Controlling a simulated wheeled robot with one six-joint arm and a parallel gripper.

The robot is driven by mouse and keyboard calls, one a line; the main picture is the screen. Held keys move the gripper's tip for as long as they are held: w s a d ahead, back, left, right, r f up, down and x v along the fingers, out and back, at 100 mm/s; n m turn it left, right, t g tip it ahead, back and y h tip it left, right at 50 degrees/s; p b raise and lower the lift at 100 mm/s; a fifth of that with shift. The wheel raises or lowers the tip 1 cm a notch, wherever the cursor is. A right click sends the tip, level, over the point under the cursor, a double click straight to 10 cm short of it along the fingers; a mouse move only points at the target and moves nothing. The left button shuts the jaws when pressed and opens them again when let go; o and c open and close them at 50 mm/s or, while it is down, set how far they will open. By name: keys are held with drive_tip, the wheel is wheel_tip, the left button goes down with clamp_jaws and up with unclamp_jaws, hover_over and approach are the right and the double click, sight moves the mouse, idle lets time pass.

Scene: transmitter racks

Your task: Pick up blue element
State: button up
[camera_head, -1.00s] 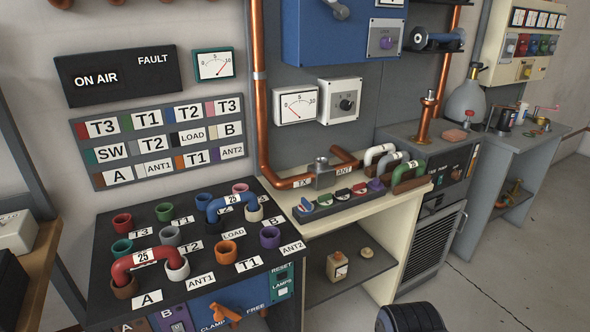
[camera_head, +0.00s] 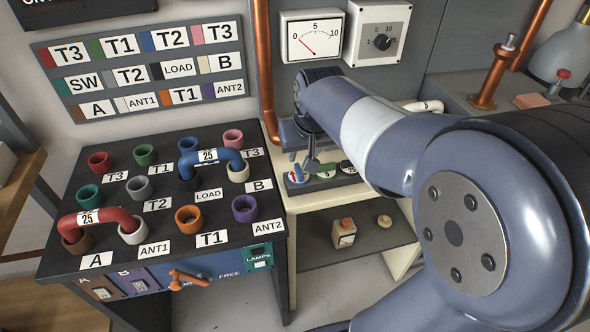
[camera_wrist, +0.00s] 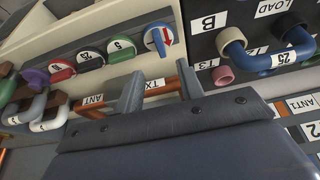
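The blue element (camera_head: 213,157) is a U-shaped link marked 25 on the black socket panel (camera_head: 150,250). Its ends sit at the black socket by LOAD and the white socket by B. In the wrist view the blue element (camera_wrist: 258,62) is at the upper right, outside the fingers. My gripper (camera_head: 308,152) is right of the panel, over the cream bench by the coloured knobs. In the wrist view my gripper (camera_wrist: 160,88) has its two fingers apart, with nothing held between them.
A red link (camera_head: 100,218) marked 25 bridges the brown and white sockets at the front left. Several empty coloured sockets surround the links. The knob row (camera_wrist: 100,58) and copper pipe (camera_wrist: 165,84) lie below my gripper. A meter (camera_head: 312,36) hangs on the wall behind.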

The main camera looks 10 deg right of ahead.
sight(299, 169)
drive_tip(key=x, duration=0.8)
drive_tip(key=shift+w+f, duration=0.1)
drive_tip(key=shift+f, duration=0.25)
clamp_jaws()
